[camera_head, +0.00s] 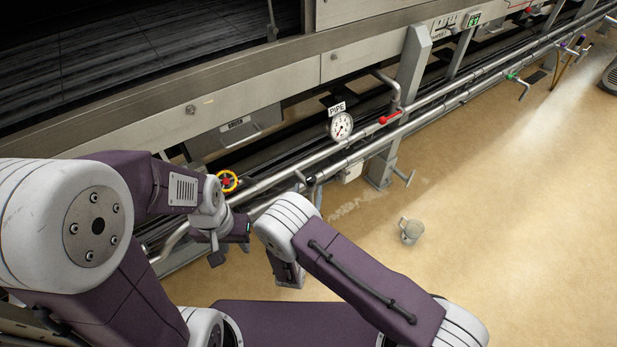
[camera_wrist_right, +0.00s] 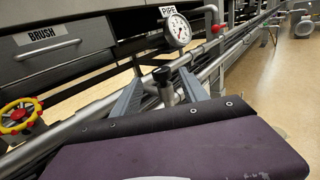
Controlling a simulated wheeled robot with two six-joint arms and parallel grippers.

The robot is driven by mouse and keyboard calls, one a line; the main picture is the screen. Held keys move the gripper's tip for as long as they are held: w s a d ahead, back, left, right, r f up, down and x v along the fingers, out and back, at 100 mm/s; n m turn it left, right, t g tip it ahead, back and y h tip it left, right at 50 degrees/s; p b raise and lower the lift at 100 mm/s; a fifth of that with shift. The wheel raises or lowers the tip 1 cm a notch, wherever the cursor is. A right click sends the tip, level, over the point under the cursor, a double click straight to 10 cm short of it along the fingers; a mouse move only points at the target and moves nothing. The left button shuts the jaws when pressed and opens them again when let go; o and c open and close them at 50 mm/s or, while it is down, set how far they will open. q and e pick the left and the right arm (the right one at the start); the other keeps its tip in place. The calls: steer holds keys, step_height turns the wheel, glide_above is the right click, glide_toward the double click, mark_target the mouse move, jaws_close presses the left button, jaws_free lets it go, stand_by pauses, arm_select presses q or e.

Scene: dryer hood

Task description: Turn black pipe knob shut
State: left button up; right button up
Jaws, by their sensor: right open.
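The black pipe knob (camera_wrist_right: 161,74) tops a short metal stem on the pipe in the right wrist view. It also shows small in the head view (camera_head: 310,180), partly hidden by my right arm. My right gripper (camera_wrist_right: 160,86) is open, its two grey fingers on either side of the knob and stem, with visible gaps. I cannot tell how deep the knob sits between them. My left gripper (camera_head: 230,245) is near the lower pipes at the left of the head view. Its fingers are too unclear to judge.
A round gauge (camera_head: 340,125) under a PIPE label stands behind the knob. A red-handled valve (camera_head: 390,117) lies farther along the pipes. A yellow handwheel with red centre (camera_head: 227,181) is to the left. The tan floor (camera_head: 480,220) at right is mostly clear.

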mark_target(312, 175)
steer(key=w, duration=0.2)
steer(key=w+d+b, duration=0.1)
steer(key=w, duration=0.4)
steer(key=shift+w+d+b, duration=0.2)
steer(key=shift+d+b, duration=0.05)
steer(key=shift+b, duration=0.15)
steer(key=shift+w+r, duration=0.15)
steer(key=shift+w, duration=0.35)
jaws_close()
